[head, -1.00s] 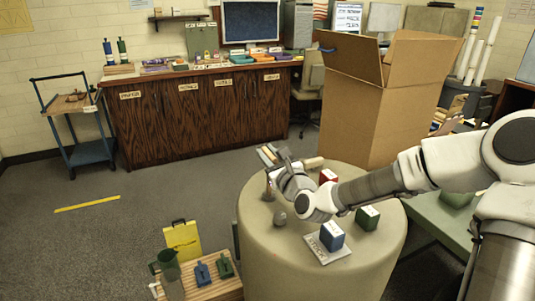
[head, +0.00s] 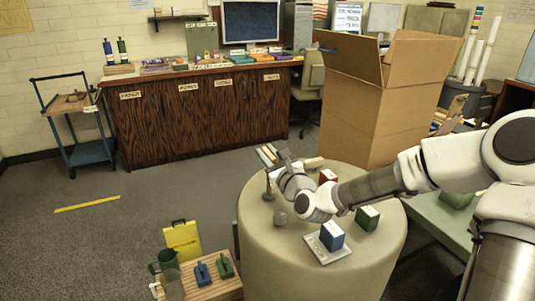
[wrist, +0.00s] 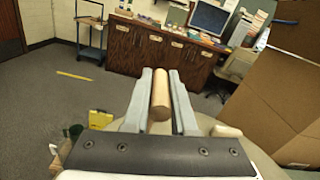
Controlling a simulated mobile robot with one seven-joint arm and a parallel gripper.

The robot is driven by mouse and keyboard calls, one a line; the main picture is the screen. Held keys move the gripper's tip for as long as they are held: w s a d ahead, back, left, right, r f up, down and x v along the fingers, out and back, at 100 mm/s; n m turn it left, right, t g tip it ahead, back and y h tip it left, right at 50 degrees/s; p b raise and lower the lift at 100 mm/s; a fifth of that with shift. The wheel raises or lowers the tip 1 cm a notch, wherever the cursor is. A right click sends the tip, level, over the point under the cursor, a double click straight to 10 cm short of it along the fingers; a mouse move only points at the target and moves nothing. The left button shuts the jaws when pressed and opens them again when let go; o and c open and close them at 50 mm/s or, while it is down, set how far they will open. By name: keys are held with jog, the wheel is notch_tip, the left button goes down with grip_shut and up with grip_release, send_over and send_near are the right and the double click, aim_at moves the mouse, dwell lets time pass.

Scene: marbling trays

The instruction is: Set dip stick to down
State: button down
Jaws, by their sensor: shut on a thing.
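My gripper (head: 270,156) is above the far left part of the round table (head: 285,262) in the head view. It is shut on a pale wooden rod (wrist: 160,75), which lies lengthwise between the two grey fingers in the wrist view. The rod's near end faces the camera, and its far end reaches a little past the fingertips. A thin brownish upright piece (head: 268,188) shows just below the gripper; I cannot tell whether it joins the rod. No label tells whether this rod is the dip stick.
A big cardboard box (head: 375,125) stands behind.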

notch_tip(320, 180, down, 5)
jog(key=b, duration=0.3)
dwell(0.4)
jog(key=c, duration=0.7)
grip_release()
jog(key=shift+c, duration=0.2)
jog(key=shift+s, duration=0.1)
